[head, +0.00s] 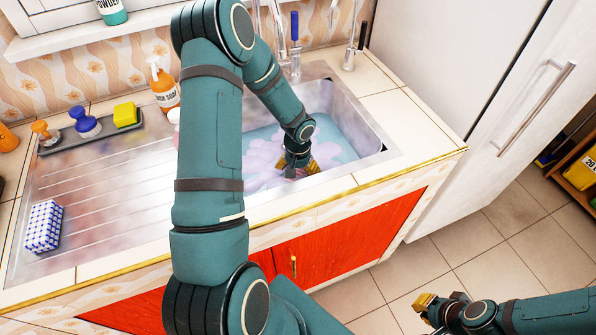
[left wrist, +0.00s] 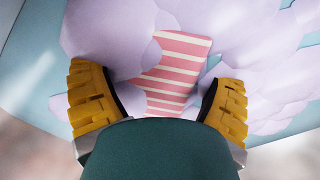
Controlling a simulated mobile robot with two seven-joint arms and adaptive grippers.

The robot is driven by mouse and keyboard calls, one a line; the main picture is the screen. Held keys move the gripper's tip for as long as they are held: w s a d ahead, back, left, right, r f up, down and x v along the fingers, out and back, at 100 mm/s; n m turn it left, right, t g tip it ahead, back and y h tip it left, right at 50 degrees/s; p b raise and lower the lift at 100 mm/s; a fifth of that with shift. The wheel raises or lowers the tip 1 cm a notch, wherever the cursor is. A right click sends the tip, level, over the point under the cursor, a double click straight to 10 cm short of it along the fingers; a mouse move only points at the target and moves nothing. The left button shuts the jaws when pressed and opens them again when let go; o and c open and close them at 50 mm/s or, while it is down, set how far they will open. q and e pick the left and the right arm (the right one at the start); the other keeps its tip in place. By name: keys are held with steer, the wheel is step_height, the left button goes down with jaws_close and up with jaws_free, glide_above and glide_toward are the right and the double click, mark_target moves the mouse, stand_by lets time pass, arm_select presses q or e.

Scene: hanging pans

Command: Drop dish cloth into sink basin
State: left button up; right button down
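A pink-and-white striped cloth (left wrist: 172,75) lies among pale lilac foam in the sink basin (head: 372,143), partly covered by the foam. My left gripper (head: 300,168) is down in the basin, over the foam. In the left wrist view its two yellow fingers (left wrist: 160,100) are spread wide, with the cloth ahead between them and apart from both. My right gripper (head: 428,302) is away from the sink, above the tiled floor; its fingers are too small to judge.
The steel drainboard (head: 110,190) left of the basin holds a blue-checked block (head: 44,227). A soap bottle (head: 163,87), a yellow sponge (head: 125,115) and brushes stand behind it. Taps (head: 293,45) rise at the basin's back. A white fridge (head: 450,60) stands right.

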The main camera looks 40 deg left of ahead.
mark_target(298, 170)
arm_select(q)
steer(key=shift+r, duration=0.1)
steer(key=shift+r+p, duration=0.2)
steer(key=shift+p, duration=0.1)
step_height(298, 170, up, 13)
steer(key=p, duration=0.3)
steer(key=shift+f, duration=0.15)
stand_by(0.4)
